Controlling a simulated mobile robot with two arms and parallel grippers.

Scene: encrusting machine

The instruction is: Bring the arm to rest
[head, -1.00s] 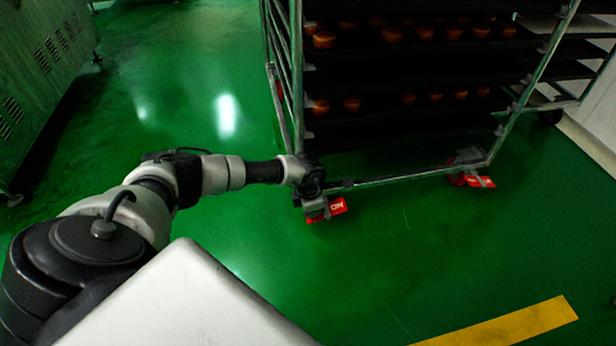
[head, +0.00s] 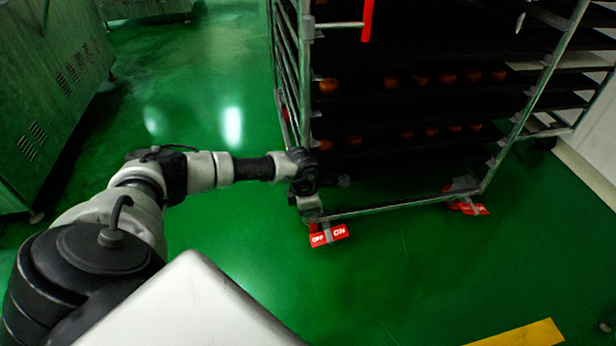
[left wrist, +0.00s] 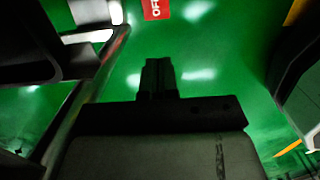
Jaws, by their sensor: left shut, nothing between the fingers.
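My left arm (head: 200,172) reaches in from the left in the head view, its wrist end at the near lower corner of the tray rack (head: 405,203). My left gripper (left wrist: 157,75) shows in the left wrist view with its dark fingers together and empty, over green floor. In the head view it is dark and hard to make out against the rack. I cannot tell whether it touches the rack. My right gripper is not in view.
Red caster pedals (head: 328,235) stick out at the rack's foot; one also shows in the left wrist view (left wrist: 156,9). Rack shelves hold small brown items (head: 420,81). A grey-green machine (head: 55,110) stands at left. Green floor (head: 400,270) in front is clear.

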